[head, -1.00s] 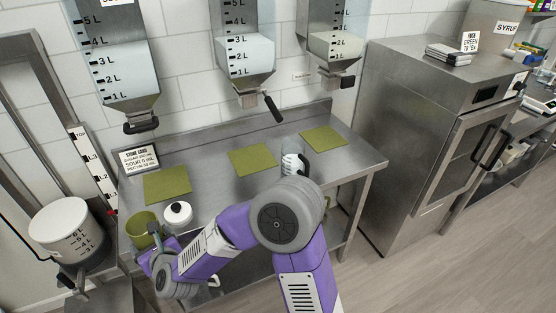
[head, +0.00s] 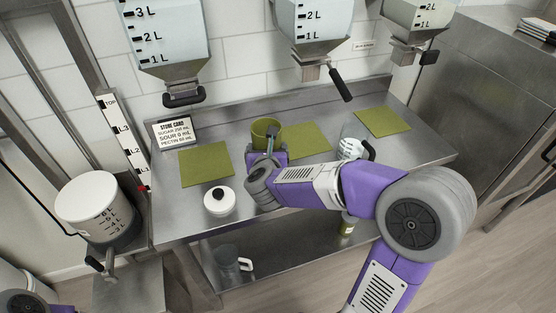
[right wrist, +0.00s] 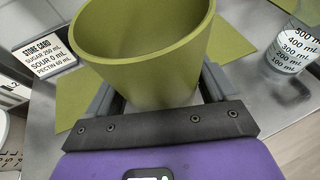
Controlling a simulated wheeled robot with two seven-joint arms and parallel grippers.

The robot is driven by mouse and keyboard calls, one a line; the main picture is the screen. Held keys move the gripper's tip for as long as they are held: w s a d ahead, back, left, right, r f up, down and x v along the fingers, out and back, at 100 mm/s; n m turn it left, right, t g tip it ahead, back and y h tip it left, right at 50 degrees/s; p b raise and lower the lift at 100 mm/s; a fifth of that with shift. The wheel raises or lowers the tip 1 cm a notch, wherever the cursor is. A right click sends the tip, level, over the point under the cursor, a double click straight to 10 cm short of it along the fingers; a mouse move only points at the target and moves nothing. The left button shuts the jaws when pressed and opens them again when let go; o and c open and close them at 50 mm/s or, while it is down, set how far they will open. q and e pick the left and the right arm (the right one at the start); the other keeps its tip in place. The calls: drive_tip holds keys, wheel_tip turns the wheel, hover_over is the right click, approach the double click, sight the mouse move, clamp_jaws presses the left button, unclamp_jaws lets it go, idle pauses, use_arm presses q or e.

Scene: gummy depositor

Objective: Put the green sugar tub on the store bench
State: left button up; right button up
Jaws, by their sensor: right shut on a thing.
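The green sugar tub (head: 266,132) is an open-topped olive tub, upright in the head view, over the bench between the left and middle mats. My right gripper (head: 270,158) is shut on it, with a finger on each side of the tub in the right wrist view (right wrist: 148,50). I cannot tell whether the tub's base touches the bench. The steel store bench (head: 300,185) carries a store card (head: 175,132) at its back left. My left gripper is not in view; only a bit of my left arm shows at the lower left.
Green mats lie at left (head: 206,164), middle (head: 308,139) and right (head: 382,122). A white lidded pot (head: 219,201) stands front left, a clear measuring jug (head: 352,150) right of the middle mat. Hoppers with black handles hang above. A white bucket (head: 95,205) stands left.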

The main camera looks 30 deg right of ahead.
wheel_tip(320, 180, down, 7)
drive_tip(key=shift+r+b, duration=0.15)
drive_tip(key=shift+b, duration=1)
drive_tip(key=shift+r, duration=0.1)
drive_tip(key=shift+f, duration=0.2)
drive_tip(key=o, duration=1.4)
drive_tip(key=shift+o, duration=0.2)
